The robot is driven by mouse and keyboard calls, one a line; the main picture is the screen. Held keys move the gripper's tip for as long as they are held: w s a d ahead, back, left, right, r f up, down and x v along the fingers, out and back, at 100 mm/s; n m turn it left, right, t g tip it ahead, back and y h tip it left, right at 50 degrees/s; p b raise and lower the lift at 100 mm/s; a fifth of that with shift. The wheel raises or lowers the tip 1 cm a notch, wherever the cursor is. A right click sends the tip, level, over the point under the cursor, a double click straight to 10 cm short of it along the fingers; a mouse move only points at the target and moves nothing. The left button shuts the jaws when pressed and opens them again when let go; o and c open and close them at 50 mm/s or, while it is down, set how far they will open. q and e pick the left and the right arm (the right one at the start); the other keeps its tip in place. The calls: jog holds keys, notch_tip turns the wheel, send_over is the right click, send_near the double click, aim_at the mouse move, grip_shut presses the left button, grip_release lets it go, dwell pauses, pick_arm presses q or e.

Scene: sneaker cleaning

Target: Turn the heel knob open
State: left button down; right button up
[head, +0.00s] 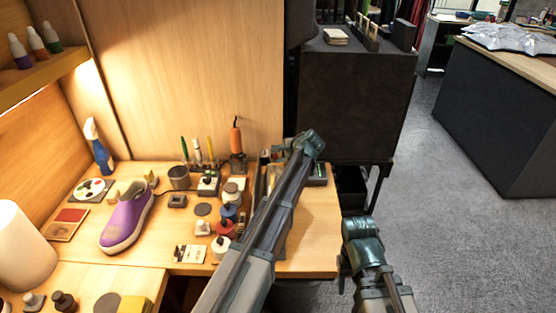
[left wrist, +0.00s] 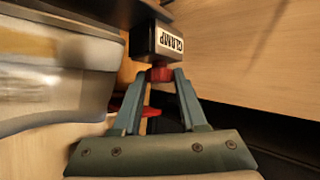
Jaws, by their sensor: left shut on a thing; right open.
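In the left wrist view, a small red knob (left wrist: 158,74) sits below a black block labelled CLAMP (left wrist: 165,42). My left gripper (left wrist: 160,79) is shut on the red knob, one fingertip on each side. In the head view, my left arm reaches over the right part of the workbench, and its wrist hides the clamp and knob. A purple shoe (head: 127,220) with a pale sole lies on the bench at the left, away from that arm. My right gripper (head: 346,262) is open and empty off the bench's right edge, its fingers hard to make out.
Several bottles and jars, including a red jar (head: 223,229), stand on the bench (head: 170,222) left of my left arm. An orange-handled tool (head: 236,138) stands at the back. A pale, grey-edged body (left wrist: 50,75) is close left of the knob. Open floor (head: 455,225) is at the right.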

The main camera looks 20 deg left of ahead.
pick_arm(q)
jog(key=shift+s+d+f+n+t+y+b, duration=0.15)
jog(key=shift+n+t+y+b, duration=0.3)
jog(key=shift+t+b, duration=0.45)
jog(key=shift+c, duration=2.3)
grip_release()
jog(key=p+v, duration=0.7)
jog(key=v, duration=0.6)
jog(key=shift+d+r, duration=0.25)
jog(key=shift+r, duration=0.05)
